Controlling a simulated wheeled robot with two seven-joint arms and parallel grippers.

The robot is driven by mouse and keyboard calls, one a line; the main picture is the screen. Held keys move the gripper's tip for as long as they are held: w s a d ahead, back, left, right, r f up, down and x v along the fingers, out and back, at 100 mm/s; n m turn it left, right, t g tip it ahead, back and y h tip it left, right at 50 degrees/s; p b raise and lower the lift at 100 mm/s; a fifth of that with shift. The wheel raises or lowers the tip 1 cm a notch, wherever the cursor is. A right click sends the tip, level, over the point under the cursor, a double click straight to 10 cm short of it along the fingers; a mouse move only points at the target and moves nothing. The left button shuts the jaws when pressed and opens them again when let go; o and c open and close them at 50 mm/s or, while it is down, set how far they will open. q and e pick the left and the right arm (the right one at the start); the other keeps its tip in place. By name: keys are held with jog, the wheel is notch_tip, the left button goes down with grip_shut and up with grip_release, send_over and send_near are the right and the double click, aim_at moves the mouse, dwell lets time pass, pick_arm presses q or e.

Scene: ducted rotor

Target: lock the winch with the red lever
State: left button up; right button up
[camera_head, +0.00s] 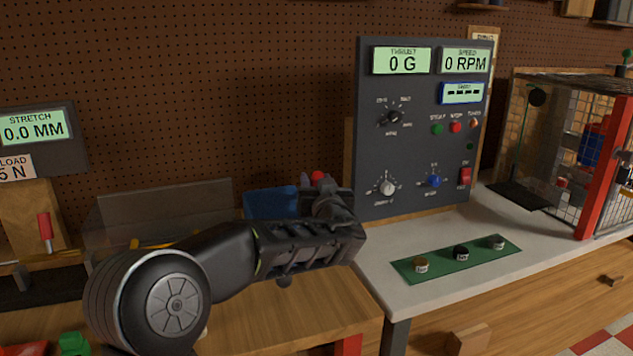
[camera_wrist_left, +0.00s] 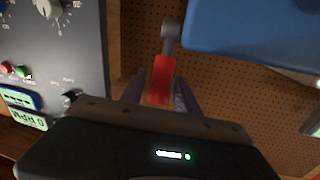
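A lever with a red grip (camera_wrist_left: 161,80) and a grey metal end shows in the left wrist view. Its red top (camera_head: 317,176) shows just above my left gripper in the head view. My left gripper (camera_wrist_left: 160,88) has one finger on each side of the red grip. A gap shows on the grip's left side, and the right finger is very close to it; I cannot tell if they touch. In the head view the left gripper (camera_head: 322,190) is in front of the pegboard, beside the control panel. The winch is not clearly visible. My right gripper is not in view.
A dark control panel (camera_head: 420,150) stands close to the right of the gripper. A blue box (camera_head: 270,202) is close on its left, with a clear guard (camera_head: 165,205) further left. Another red-handled part (camera_head: 44,226) stands at far left. A green mat (camera_head: 440,271) lies on the bench.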

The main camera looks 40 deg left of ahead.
pick_arm(q)
grip_shut()
dwell(1.1)
